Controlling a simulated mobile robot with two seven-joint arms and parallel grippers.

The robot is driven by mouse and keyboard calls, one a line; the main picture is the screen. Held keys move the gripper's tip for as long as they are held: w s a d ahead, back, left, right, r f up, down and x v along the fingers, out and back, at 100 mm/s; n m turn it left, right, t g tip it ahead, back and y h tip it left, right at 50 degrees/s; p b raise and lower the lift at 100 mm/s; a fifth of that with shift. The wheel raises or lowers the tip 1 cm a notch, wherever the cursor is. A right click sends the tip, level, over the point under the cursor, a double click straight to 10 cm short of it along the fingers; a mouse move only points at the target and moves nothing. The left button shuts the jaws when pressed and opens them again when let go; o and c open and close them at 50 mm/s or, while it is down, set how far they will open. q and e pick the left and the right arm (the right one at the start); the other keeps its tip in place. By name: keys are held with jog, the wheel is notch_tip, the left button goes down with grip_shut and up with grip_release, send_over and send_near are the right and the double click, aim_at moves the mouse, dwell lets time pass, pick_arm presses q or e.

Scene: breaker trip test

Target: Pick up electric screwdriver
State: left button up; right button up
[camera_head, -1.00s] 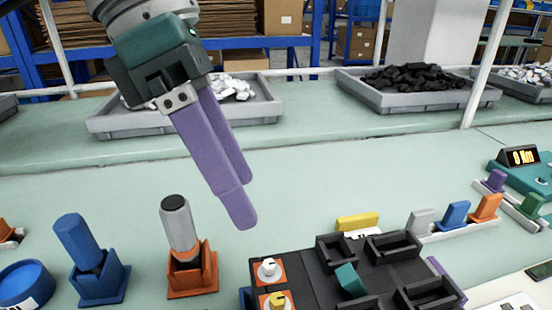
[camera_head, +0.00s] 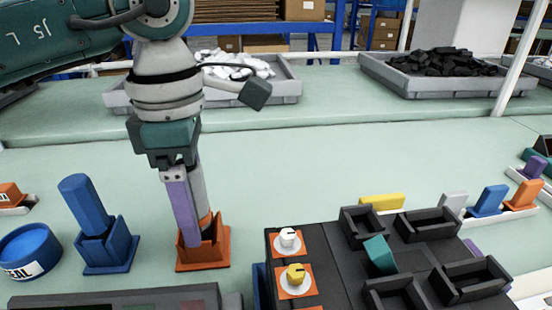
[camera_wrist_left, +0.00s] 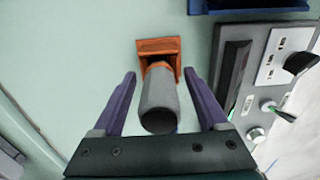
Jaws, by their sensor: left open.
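The electric screwdriver (camera_head: 201,190), a grey cylinder with an orange lower part, stands upright in an orange holder (camera_head: 220,262) at the left of the bench. In the left wrist view the grey body (camera_wrist_left: 159,100) lies between my two purple fingers, with a gap on each side, and the orange holder (camera_wrist_left: 146,47) is beyond it. My left gripper (camera_head: 192,236) is open and points down around the screwdriver. In the head view the near purple finger and the wrist hide part of it. My right gripper is not in view.
A black fixture (camera_head: 330,265) with knobs and trays is to the right. Grey bins (camera_head: 285,90) line the back.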

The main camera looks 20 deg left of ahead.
pick_arm(q)
jog(key=shift+f, duration=0.15)
jog(key=shift+c, duration=0.2)
grip_shut()
dwell(0.3)
